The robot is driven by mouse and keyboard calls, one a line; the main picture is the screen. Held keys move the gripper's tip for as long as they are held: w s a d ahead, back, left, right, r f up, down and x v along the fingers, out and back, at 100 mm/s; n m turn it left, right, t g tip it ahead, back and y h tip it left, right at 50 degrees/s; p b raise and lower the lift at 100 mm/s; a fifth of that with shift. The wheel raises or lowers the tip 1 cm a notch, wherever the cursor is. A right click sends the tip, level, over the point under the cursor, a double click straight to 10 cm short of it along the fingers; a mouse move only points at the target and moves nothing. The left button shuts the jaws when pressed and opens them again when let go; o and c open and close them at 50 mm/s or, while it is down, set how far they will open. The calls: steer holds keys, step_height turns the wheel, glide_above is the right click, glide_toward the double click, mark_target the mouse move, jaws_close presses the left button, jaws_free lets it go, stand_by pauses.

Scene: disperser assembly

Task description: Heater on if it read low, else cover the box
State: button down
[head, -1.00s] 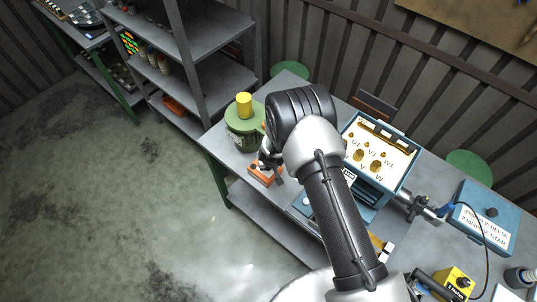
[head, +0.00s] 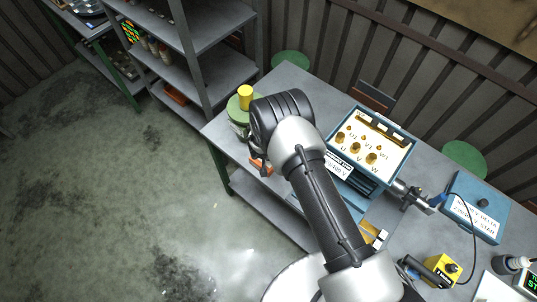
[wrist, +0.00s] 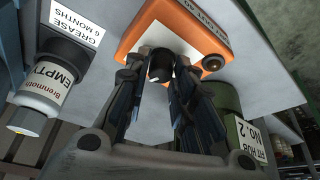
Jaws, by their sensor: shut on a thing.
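An orange box (wrist: 185,25) with a white label and black knobs fills the top of the wrist view. My gripper (wrist: 158,72) is shut on a black knob (wrist: 160,65) of it. In the head view my gripper (head: 257,156) is at the bench's left end, mostly behind my arm, with a bit of the orange box (head: 262,168) showing. The open blue terminal box (head: 373,140) shows brass terminals marked U, V, W on a pale board. A blue plate (head: 476,207) with a black knob and white label, possibly its cover, lies to the right. I cannot read the orange box's label fully.
A green drum with a yellow cylinder (head: 245,96) stands beside my gripper. A bottle labelled EMPTY (wrist: 48,95) shows in the wrist view. A yellow instrument (head: 442,268) sits at the lower right. Shelves (head: 190,60) stand at the back left; the floor there is clear.

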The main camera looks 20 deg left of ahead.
steer(key=m+b, duration=0.1)
steer(key=m+h+b, duration=0.1)
steer(key=m, duration=0.1)
steer(key=m+b, duration=0.1)
steer(key=shift+w+a+r+m+h, duration=0.1)
steer(key=shift+w+a+m+h, duration=0.05)
steer(key=shift+a+m+h, duration=0.2)
steer(key=shift+d, duration=0.1)
stand_by(0.4)
steer(key=c, duration=1.4)
jaws_free()
steer(key=shift+d+g, duration=0.1)
steer(key=shift+g, duration=0.2)
steer(key=v, duration=1.2)
steer(key=shift+s, duration=0.2)
